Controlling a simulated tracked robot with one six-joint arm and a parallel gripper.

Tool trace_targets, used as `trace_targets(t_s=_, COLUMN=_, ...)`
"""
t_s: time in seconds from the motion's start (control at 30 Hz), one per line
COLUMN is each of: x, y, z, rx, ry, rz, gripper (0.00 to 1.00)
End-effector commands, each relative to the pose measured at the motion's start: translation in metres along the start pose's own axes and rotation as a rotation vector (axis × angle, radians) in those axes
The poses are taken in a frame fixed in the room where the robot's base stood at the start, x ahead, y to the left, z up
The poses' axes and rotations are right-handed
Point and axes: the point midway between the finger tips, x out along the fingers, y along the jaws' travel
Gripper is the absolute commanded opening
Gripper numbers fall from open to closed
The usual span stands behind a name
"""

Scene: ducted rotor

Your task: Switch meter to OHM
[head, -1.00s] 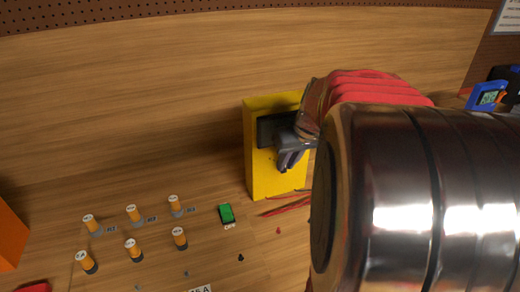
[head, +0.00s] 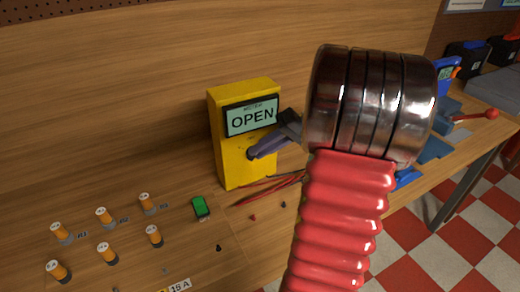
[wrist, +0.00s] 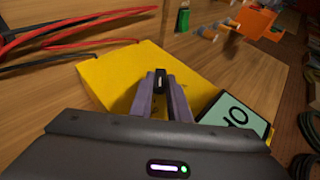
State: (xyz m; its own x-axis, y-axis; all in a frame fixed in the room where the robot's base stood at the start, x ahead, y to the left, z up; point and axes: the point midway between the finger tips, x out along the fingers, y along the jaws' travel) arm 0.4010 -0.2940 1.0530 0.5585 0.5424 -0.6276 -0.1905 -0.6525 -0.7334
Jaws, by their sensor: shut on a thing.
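The meter is a yellow box (head: 240,160) standing upright on the wooden bench. Its screen (head: 252,117) is lit and reads OPEN; part of the screen also shows in the wrist view (wrist: 236,112). My gripper (head: 252,153) reaches in from the right, its fingertips at the meter's front below the screen. In the wrist view my gripper (wrist: 161,88) is shut on a small black knob with a white mark (wrist: 160,79) on the yellow face. The lettering around the knob is hidden or too small to read.
Red and black leads (head: 270,188) lie beside the meter's foot. Several orange-topped posts (head: 106,215) and a green block (head: 201,208) stand to the left. A blue vise-like tool with a red-knobbed handle (head: 491,114) is at the right.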

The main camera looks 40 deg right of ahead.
Motion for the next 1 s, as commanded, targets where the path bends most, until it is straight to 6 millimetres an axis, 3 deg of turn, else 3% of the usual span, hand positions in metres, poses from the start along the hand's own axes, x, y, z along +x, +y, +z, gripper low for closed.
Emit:
trace_targets(t_s=0.3, x=-0.0006, y=0.0056, z=-0.0002, rx=0.052, ry=0.002, rz=-0.12, gripper=0.0)
trace_targets(t_s=0.77, x=-0.0003, y=0.0067, z=0.0004, rx=0.062, ry=0.001, rz=-0.136, gripper=0.0)
trace_targets(t_s=0.8, x=-0.0003, y=0.0068, z=0.0004, rx=0.062, ry=0.001, rz=-0.136, gripper=0.16)
trace_targets(t_s=1.0, x=-0.0001, y=0.006, z=0.0004, rx=0.061, ry=0.001, rz=-0.137, gripper=0.3)
